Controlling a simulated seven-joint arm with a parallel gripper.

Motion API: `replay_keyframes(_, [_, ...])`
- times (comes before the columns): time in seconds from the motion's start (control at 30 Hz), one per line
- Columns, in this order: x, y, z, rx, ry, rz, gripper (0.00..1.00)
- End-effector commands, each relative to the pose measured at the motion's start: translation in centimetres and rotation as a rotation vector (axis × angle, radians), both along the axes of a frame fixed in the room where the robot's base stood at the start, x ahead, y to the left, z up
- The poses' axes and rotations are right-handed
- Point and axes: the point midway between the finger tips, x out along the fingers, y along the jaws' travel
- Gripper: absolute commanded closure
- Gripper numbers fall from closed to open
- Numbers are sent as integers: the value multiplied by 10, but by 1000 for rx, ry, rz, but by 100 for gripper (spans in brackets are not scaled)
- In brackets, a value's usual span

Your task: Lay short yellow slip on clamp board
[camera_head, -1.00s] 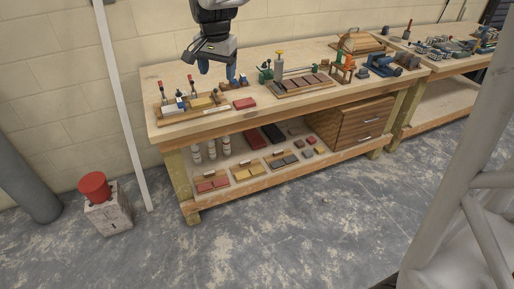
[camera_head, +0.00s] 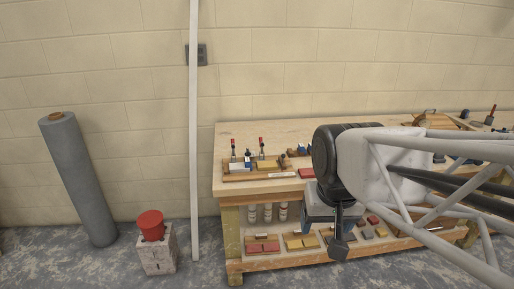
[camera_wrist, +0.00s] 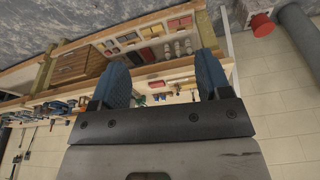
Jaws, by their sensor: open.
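Yellow slips (camera_head: 301,243) lie in a holder on the bench's lower shelf in the head view; which one is short I cannot tell. The clamp board (camera_head: 236,177), with red-tipped upright clamps, sits on the left of the bench top and carries a yellow piece (camera_head: 267,165). My gripper (camera_head: 341,246) hangs in front of the bench, its arm covering the bench's middle. In the wrist view my gripper (camera_wrist: 163,78) shows two blue fingers wide apart with nothing held between them; the bench lies beyond, seen upside down.
A holder of red slips (camera_head: 263,247) and several white bottles (camera_head: 267,212) are on the lower shelf. A red slip (camera_head: 306,173) lies on the bench top. The floor in front is clear.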

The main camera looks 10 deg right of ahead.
Motion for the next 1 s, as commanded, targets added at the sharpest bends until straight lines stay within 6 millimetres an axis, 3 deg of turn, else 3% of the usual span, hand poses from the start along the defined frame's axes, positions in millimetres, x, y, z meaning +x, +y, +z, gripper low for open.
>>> replay_keyframes(0.1, [-23,0,-9,-11,-10,50,29])
replay_keyframes(0.3, [-40,0,-18,-22,-14,94,29])
replay_keyframes(1.0, [-42,0,-19,-23,-14,97,29])
